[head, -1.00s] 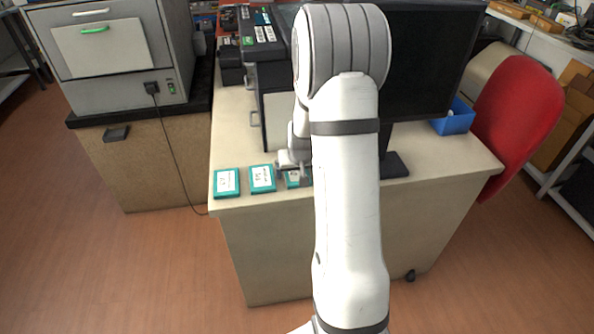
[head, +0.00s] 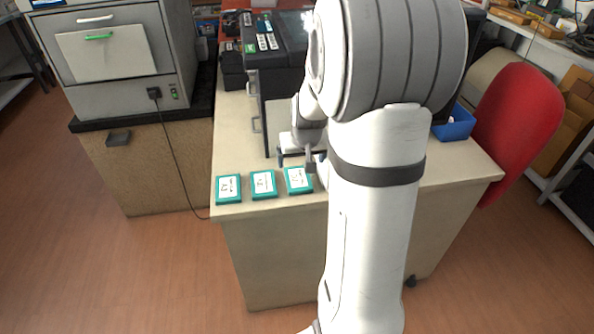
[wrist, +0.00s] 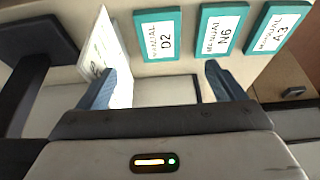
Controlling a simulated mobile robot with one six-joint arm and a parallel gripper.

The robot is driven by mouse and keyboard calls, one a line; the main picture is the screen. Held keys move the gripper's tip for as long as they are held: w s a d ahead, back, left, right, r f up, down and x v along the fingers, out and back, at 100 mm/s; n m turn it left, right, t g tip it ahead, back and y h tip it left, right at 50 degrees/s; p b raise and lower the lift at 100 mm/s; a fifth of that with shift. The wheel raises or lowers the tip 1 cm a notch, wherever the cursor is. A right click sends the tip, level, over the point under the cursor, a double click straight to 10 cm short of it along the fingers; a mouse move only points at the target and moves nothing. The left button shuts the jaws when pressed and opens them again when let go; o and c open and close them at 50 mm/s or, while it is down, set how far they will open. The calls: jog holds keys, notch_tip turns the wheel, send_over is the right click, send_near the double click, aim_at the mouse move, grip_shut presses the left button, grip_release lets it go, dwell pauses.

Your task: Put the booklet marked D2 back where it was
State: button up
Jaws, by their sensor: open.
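The booklet marked D2 (wrist: 158,36) is a flat teal-edged booklet with a white label, lying on the desk. In the head view it is the rightmost of three in a row (head: 298,180). The booklets marked N6 (wrist: 221,30) and A3 (wrist: 277,28) lie beside it; in the head view they are the middle one (head: 263,185) and the left one (head: 228,189). My gripper (head: 296,161) is open and empty, just behind D2 on its far side. In the wrist view its fingers (wrist: 160,74) stand apart with D2 beyond them, not between them.
A white printed item (wrist: 104,45) is near the left finger in the wrist view. The desk (head: 232,150) has a dark machine (head: 270,45) behind my gripper. A blue bin (head: 455,124) is at the right; my arm hides much of the desk's right side.

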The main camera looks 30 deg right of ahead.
jog(key=s+a+r+n+g, duration=0.1)
jog(key=s+a+r, duration=0.2)
jog(key=s+a, duration=0.4)
jog(key=s+a+r+n+g+y, duration=0.1)
jog(key=s+a+r, duration=0.3)
jog(key=s+a, duration=0.4)
jog(key=s+n, duration=0.1)
jog(key=s, duration=0.4)
jog(key=shift+s+a+r, duration=0.2)
jog(key=shift+s, duration=0.15)
